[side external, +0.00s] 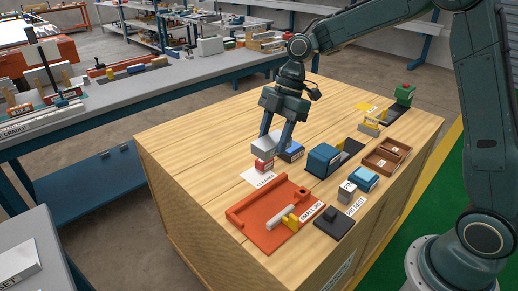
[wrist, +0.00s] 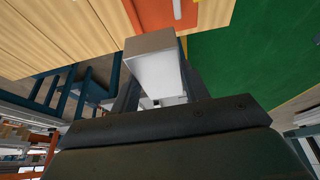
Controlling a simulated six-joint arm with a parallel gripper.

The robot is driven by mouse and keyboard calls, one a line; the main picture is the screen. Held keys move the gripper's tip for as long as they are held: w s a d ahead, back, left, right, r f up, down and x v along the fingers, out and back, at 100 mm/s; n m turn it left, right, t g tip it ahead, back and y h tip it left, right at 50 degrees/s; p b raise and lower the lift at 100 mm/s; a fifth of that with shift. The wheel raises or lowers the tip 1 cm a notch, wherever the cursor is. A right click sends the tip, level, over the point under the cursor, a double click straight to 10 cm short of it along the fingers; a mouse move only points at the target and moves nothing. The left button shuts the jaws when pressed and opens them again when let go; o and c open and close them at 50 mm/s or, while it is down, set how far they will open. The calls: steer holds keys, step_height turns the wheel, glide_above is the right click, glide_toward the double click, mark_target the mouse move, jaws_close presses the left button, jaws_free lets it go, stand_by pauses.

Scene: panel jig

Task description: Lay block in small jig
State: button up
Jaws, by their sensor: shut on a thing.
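The small jig (side external: 270,238) is an orange-red tray with raised edges on the wooden bench top, labelled "SMALL JIG"; part of it shows at the top of the wrist view (wrist: 187,27). My gripper (side external: 276,142) points down, shut on a light grey block (side external: 263,146), behind the jig and apart from it. The block also shows in the wrist view (wrist: 155,72), its pale face filling the middle between the fingers. A small red and white item (side external: 263,164) appears just below the block; I cannot tell whether they touch.
A grey bar with a yellow piece (side external: 282,220) lies at the jig. A black pad (side external: 334,223), a grey cube (side external: 347,192), blue blocks (side external: 322,160) and a brown divided tray (side external: 376,168) stand to the right. The bench's left side is clear.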

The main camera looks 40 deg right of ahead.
step_height(320, 180, down, 16)
steer(key=shift+r, duration=0.15)
stand_by(0.4)
steer(key=shift+f, duration=2.15)
steer(key=shift+f, duration=0.15)
steer(key=o, duration=0.9)
steer(key=shift+o, duration=0.2)
steer(key=v, duration=1.2)
